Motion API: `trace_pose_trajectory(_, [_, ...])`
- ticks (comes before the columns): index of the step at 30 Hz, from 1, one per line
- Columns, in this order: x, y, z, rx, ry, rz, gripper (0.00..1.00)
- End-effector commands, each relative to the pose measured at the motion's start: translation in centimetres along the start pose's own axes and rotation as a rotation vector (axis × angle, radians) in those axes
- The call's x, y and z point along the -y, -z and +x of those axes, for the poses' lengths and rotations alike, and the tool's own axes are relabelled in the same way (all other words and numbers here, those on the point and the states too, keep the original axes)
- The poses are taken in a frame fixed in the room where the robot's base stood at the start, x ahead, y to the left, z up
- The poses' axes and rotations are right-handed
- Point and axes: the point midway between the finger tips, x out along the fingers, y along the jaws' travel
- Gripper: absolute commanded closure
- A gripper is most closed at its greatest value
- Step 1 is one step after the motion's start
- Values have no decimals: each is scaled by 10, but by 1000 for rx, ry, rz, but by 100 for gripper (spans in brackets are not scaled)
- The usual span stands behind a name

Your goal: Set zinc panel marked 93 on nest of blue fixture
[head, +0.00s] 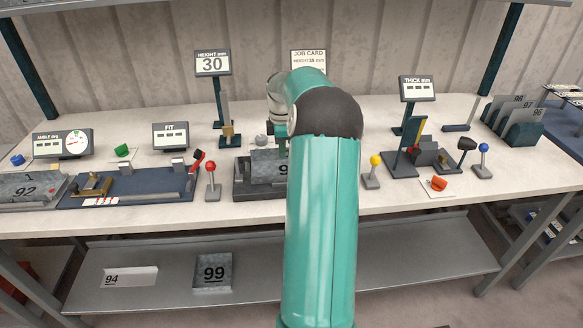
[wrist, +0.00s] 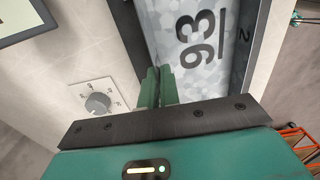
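The zinc panel marked 93 (wrist: 195,45) lies under my wrist, its number sideways in the wrist view. In the head view a part of it with a "9" (head: 264,168) shows at the dark grey bender (head: 258,193), the rest hidden by my arm. My gripper (wrist: 158,86) has its green fingers close together at the panel's left edge, seemingly pinching that thin edge; the tips are hidden in the head view. The blue fixture (head: 138,192) lies left of the bender, with brass and grey blocks and a red-handled clamp on it.
A panel marked 92 (head: 25,188) lies left of the fixture. A red-knobbed lever (head: 211,180) stands between fixture and bender. A yellow-knobbed lever (head: 373,173) and a thickness gauge (head: 428,157) stand right. Panels 94 (head: 130,277) and 99 (head: 213,272) are on the lower shelf.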

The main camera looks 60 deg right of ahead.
Motion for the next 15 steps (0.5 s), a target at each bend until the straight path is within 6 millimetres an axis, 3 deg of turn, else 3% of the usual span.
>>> trace_pose_trajectory(15, [0, 0, -29, 0, -2, 0, 100])
